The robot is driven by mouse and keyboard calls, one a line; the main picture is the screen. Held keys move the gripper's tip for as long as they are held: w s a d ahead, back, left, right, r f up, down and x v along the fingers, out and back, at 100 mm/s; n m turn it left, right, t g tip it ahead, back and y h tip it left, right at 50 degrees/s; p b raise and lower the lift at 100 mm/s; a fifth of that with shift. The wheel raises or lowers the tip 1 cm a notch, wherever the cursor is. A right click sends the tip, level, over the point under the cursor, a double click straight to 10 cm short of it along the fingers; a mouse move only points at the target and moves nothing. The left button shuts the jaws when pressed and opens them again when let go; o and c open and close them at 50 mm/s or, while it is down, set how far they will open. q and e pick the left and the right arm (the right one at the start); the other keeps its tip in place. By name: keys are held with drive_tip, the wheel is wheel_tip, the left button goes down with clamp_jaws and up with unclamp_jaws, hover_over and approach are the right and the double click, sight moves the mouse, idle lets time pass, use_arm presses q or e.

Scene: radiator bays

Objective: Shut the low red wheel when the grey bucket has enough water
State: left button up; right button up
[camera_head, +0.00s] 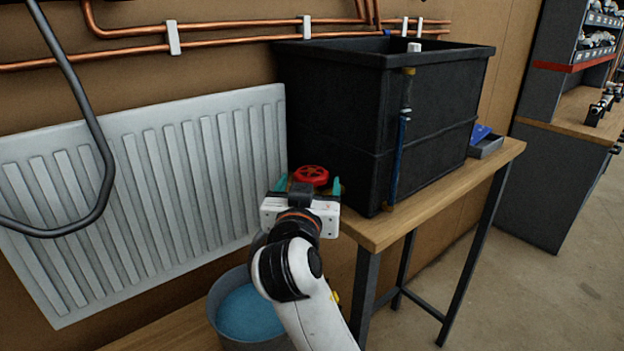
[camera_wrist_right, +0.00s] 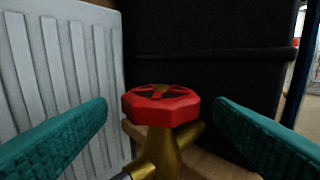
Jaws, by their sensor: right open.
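The red wheel (camera_head: 311,176) sits low at the left front of the black tank, just beyond my right gripper (camera_head: 309,187). In the right wrist view the red wheel (camera_wrist_right: 160,104) tops a brass valve (camera_wrist_right: 165,152). The teal fingers of my right gripper (camera_wrist_right: 160,125) stand apart on either side of the wheel, not touching it. The grey bucket (camera_head: 214,308) stands below, partly hidden by my right arm. Blue water (camera_head: 247,312) shows inside it, with some bare inner wall above the surface. My left gripper is not in view.
The black tank (camera_head: 360,130) stands on a wooden bench (camera_head: 385,232). A white radiator (camera_head: 150,190) hangs on the wall at left, with copper pipes (camera_head: 230,40) above. A dark hose (camera_head: 95,125) curves in front of it. A small grey tray (camera_head: 487,147) sits at the bench's right end.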

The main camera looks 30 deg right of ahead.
drive_tip(key=v, duration=0.7)
drive_tip(key=shift+b, duration=0.45)
drive_tip(key=shift+w, duration=0.1)
